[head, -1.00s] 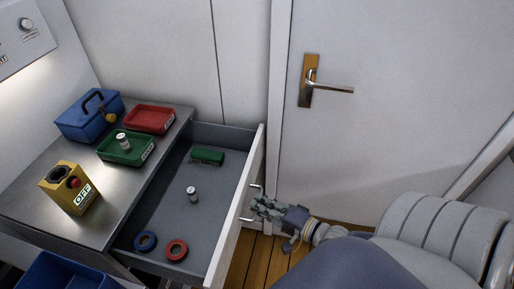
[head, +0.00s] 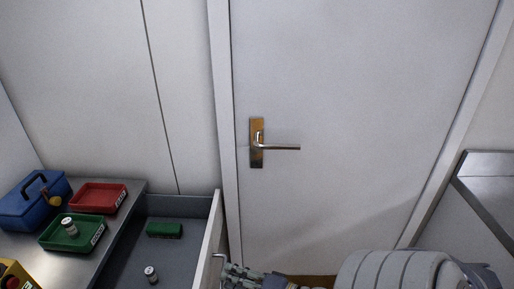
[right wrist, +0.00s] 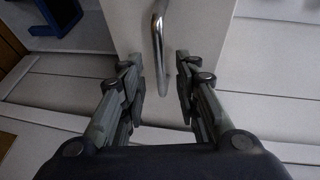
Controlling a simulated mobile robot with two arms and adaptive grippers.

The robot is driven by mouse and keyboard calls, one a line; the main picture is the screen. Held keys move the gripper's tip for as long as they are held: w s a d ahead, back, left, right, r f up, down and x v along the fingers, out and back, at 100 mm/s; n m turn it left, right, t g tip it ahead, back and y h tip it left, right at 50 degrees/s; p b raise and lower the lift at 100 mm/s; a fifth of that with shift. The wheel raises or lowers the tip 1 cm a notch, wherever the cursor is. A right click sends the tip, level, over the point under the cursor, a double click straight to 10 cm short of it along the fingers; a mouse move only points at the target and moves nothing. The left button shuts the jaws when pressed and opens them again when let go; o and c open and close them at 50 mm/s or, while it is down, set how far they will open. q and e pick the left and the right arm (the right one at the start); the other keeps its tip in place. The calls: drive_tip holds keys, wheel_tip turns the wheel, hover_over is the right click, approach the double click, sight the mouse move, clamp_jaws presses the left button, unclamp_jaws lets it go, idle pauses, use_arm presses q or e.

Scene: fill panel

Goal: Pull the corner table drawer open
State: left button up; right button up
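The corner table drawer (head: 128,262) stands pulled out from the metal table (head: 110,243) at the lower left of the head view. Its white front panel (head: 208,243) faces right and carries a metal bar handle (head: 219,262). My right gripper (head: 232,271) is beside the handle at the bottom edge of the head view. In the right wrist view the gripper (right wrist: 160,77) is open, its two fingers spread, with the handle (right wrist: 158,38) ahead between them and clear of both. My left gripper is not in view.
A green block (head: 164,230) and a small can (head: 151,274) are in the drawer. The table holds a blue toolbox (head: 28,205), a red tray (head: 98,197), a green tray (head: 60,241) and a yellow box (head: 12,276). A closed white door (head: 350,100) stands behind.

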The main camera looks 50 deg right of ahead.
drive_tip(key=v, duration=0.9)
drive_tip(key=shift+s, duration=0.25)
drive_tip(key=shift+d, duration=0.1)
